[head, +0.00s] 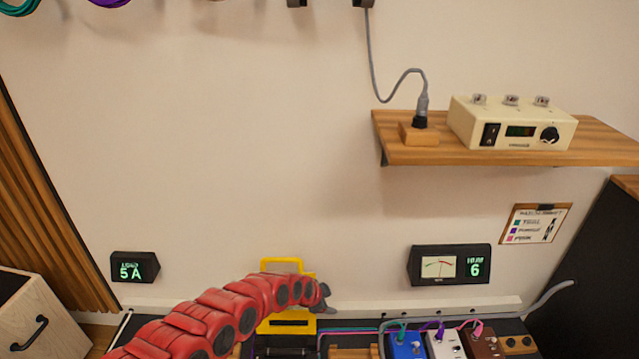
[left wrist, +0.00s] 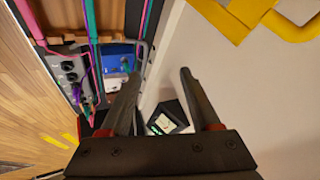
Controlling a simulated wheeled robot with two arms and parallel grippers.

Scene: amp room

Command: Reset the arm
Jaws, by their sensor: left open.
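My left arm (head: 215,315), red and segmented, comes in from the lower left of the head view and reaches to the middle of the bottom. My left gripper (head: 322,298) is at its end, dark and small, in front of the wall and beside a yellow frame (head: 300,266). The left wrist view shows its two dark fingers (left wrist: 160,85) spread apart with nothing between them. My right gripper is in neither view.
Blue (head: 405,346), white (head: 443,345) and brown (head: 484,343) pedals with cables stand right of the gripper. A wooden shelf (head: 400,152) holds a cream device (head: 515,125). A meter display (head: 449,266) is on the wall. The wall's middle is bare.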

